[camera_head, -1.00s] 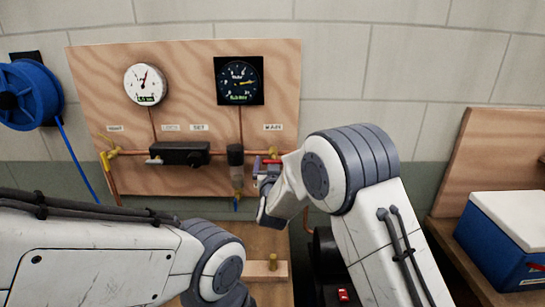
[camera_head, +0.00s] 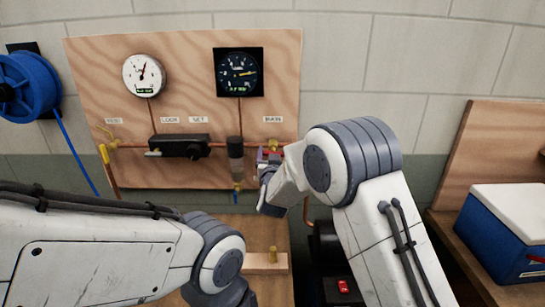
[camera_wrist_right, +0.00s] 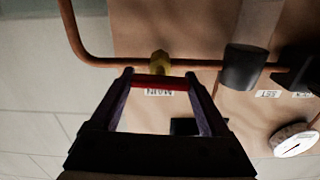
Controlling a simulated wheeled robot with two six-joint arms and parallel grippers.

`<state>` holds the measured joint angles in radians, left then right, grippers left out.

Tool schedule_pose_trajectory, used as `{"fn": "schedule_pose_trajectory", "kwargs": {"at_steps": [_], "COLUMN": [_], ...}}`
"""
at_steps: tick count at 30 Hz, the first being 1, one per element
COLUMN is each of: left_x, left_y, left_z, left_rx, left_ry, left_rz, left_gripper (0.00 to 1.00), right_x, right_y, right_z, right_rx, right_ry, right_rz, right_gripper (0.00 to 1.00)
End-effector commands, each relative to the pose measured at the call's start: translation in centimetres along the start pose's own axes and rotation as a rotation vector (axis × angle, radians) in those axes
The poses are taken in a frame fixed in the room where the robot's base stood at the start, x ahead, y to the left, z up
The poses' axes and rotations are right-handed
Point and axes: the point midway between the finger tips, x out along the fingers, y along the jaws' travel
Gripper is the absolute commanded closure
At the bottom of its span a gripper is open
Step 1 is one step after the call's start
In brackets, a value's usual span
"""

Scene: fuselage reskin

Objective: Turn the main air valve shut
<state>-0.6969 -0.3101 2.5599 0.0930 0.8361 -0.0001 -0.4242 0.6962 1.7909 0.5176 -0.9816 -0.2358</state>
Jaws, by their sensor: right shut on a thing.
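The main air valve has a brass body (camera_wrist_right: 159,62) on the copper pipe under the MAIN label (camera_head: 272,119). Its red handle (camera_wrist_right: 160,83) spans between the fingertips of my right gripper (camera_wrist_right: 161,80) in the right wrist view, looking roughly in line with the pipe there. My right gripper also shows in the head view (camera_head: 268,160), at the right end of the board's pipe, shut on the handle. In the head view the gripper and wrist hide most of the valve. My left arm enters from the left; its fingers are out of view.
A wooden board (camera_head: 90,75) carries a white gauge (camera_head: 144,75), a dark gauge (camera_head: 238,72), a black regulator (camera_head: 181,146) and a filter bowl (camera_head: 235,160). A blue hose reel (camera_head: 28,90) hangs left. A blue and white cooler (camera_head: 508,235) stands right.

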Motion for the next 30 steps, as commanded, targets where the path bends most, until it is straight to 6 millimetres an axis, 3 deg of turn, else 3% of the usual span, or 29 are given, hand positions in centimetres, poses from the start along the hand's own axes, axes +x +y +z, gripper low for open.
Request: {"fn": "schedule_pose_trajectory", "kwargs": {"at_steps": [15,30], "left_x": [8.7,15.7], "left_y": [-0.6,-1.1], "left_z": [0.5,0.8], "left_rx": [0.000,0.000], "left_ry": [0.000,0.000], "left_rz": [0.000,0.000], "left_gripper": [0.40,0.40], "right_x": [-0.1,0.0], "right_y": [0.2,0.3], "right_z": [0.7,0.8], "right_rx": [0.430,0.907], "right_ry": [0.005,0.003], "right_rz": [-0.002,-0.002], "right_gripper": [0.76,0.76]}}
